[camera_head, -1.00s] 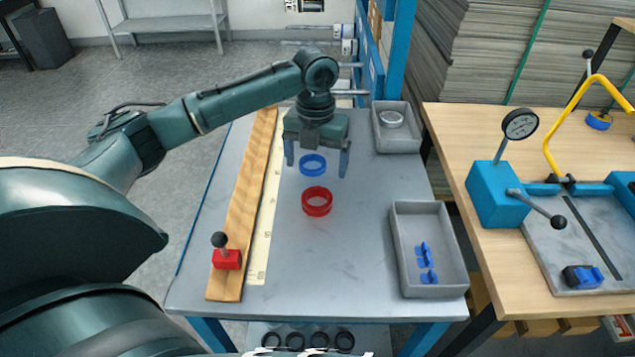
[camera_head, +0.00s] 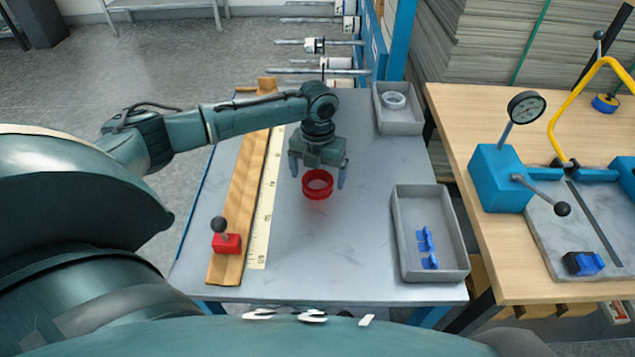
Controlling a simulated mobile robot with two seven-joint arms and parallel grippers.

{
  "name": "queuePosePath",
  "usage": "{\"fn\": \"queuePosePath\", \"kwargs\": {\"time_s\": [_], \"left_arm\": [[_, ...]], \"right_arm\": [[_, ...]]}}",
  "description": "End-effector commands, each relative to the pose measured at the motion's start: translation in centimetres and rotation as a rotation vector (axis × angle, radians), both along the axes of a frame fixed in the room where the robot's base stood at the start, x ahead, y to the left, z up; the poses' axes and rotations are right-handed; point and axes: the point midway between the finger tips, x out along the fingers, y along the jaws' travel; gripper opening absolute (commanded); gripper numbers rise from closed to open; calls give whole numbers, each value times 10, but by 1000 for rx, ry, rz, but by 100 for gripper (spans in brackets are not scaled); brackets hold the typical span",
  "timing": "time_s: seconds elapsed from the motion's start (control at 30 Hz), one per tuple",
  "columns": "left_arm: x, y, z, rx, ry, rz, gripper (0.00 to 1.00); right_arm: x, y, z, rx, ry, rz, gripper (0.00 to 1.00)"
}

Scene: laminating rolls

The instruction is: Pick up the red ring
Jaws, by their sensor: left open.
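The red ring (camera_head: 318,194) lies flat on the grey table (camera_head: 340,262), right of the wooden strip. My left gripper (camera_head: 318,176) is open and points down, with its fingers apart. In the head view one finger shows left of the ring's upper part and the other right of it. The ring is not gripped. I cannot tell the exact height of the fingertips above the table. A blue ring seen earlier does not show now. My right gripper is not in view.
A wooden strip (camera_head: 243,190) with a scale and a red knobbed block (camera_head: 227,243) lies left. On the right stand a grey tray with blue clips (camera_head: 426,240) and a smaller tray with a pale ring (camera_head: 394,101). The table's front middle is clear.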

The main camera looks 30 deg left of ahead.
Motion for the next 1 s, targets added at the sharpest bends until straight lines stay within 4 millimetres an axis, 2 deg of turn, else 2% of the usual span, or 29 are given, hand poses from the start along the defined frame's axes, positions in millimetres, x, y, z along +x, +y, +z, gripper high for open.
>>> {"fn": "queuePosePath", "kwargs": {"time_s": [0.13,0.4,1.0], "left_arm": [[-1,0,-17,2,1,1,90],[0,0,-20,1,-1,0,90],[0,0,-20,1,-1,1,42]], "right_arm": [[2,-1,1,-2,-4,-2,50],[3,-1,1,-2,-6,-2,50],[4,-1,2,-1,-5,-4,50]]}}
